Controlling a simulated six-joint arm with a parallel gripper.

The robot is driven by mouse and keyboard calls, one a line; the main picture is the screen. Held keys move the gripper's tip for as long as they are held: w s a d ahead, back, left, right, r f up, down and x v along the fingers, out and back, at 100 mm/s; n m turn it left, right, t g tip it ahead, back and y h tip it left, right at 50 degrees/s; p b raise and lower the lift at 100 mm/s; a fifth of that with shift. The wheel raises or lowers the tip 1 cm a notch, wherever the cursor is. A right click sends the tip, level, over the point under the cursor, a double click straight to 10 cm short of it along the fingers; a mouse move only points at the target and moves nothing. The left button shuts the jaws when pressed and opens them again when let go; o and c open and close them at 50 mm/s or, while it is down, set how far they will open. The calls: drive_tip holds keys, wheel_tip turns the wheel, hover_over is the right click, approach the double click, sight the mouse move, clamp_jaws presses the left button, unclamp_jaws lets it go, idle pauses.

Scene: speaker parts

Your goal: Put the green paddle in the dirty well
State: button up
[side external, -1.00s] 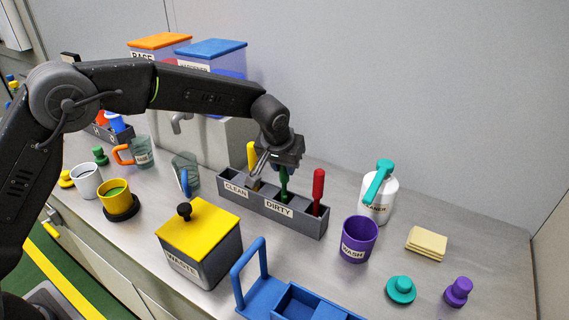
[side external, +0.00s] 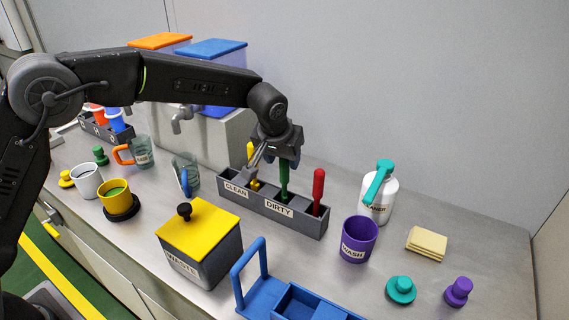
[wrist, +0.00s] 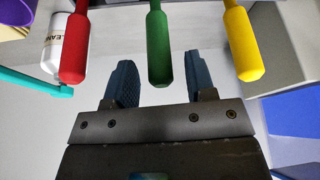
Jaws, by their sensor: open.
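The green paddle (side external: 284,182) stands upright in the grey rack (side external: 300,222), in the middle part behind the DIRTY label (side external: 279,207). The CLEAN label (side external: 236,189) is on the rack's left part. My gripper (side external: 274,160) is open just above the green paddle. In the wrist view the green handle (wrist: 160,55) is level with the gap between my two blue-grey fingers (wrist: 160,82), with clear space on both sides. The paddle's lower end is hidden inside the rack.
A yellow paddle (side external: 250,151) stands left and a red paddle (side external: 318,188) right of the green one in the rack. A purple WASH cup (side external: 359,240), a white bottle (side external: 380,205) and a yellow-lidded WASTE box (side external: 200,240) stand nearby.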

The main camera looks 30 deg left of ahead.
drive_tip(key=s+a+r, duration=0.2)
drive_tip(key=s+r, duration=0.3)
drive_tip(key=r, duration=0.2)
drive_tip(key=s+a+r, duration=0.3)
drive_tip(key=s+r, duration=0.3)
drive_tip(key=r, duration=0.1)
drive_tip(key=s+a+f, duration=0.1)
drive_tip(key=s+a, duration=0.1)
drive_tip(key=s, duration=0.6)
drive_tip(key=s+a+f+m, duration=0.1)
drive_tip(key=s+a, duration=0.2)
drive_tip(key=s, duration=0.5)
drive_tip(key=s+a+f+t, duration=0.1)
drive_tip(key=s+a+f, duration=0.1)
drive_tip(key=s, duration=0.6)
drive_tip(key=shift+a+m+h, duration=0.3)
drive_tip(key=shift+a+m, duration=0.05)
drive_tip(key=shift+m, duration=0.05)
drive_tip(key=shift+f, duration=0.1)
